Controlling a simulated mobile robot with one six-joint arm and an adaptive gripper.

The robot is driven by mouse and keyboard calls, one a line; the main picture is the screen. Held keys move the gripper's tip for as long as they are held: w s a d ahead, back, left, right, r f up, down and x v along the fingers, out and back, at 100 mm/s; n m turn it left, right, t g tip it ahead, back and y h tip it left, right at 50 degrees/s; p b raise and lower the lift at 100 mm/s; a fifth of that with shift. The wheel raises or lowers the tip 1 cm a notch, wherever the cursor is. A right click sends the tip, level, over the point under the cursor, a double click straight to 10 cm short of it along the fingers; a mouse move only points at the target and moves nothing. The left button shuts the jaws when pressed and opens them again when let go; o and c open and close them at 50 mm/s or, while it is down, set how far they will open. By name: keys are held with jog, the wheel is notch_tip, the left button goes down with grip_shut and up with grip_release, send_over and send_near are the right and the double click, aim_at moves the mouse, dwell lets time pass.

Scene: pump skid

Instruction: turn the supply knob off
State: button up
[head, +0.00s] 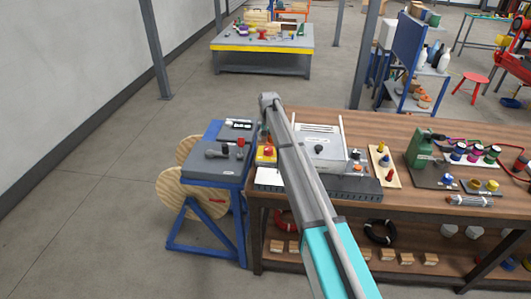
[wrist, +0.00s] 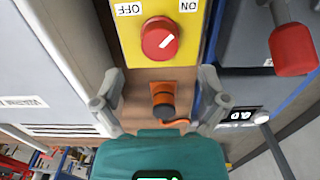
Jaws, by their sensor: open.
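The supply knob (wrist: 161,39) is a round red knob with a white pointer line, on a yellow panel (wrist: 209,35) that shows upside down in the wrist view. An OFF label (wrist: 128,9) is at the panel's upper left and an ON label (wrist: 189,5) at its upper right. The pointer line slants to the upper right, toward the ON side. In the head view the yellow box (head: 266,160) with its red top is left of my arm. My gripper (wrist: 160,78) is open and empty, its fingertips apart, below the knob in the picture. My arm hides the gripper in the head view.
An orange-and-black fitting (wrist: 162,98) shows between my fingers. A red-ended lever (wrist: 292,48) is close on the right in the wrist view. A grey cabinet (wrist: 62,55) stands at the left. In the head view a blue stand (head: 208,180) adjoins the wooden bench (head: 455,122).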

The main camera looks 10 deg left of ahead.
aim_at(268, 148)
jog(key=shift+f+b, duration=2.25)
jog(key=shift+f, duration=0.3)
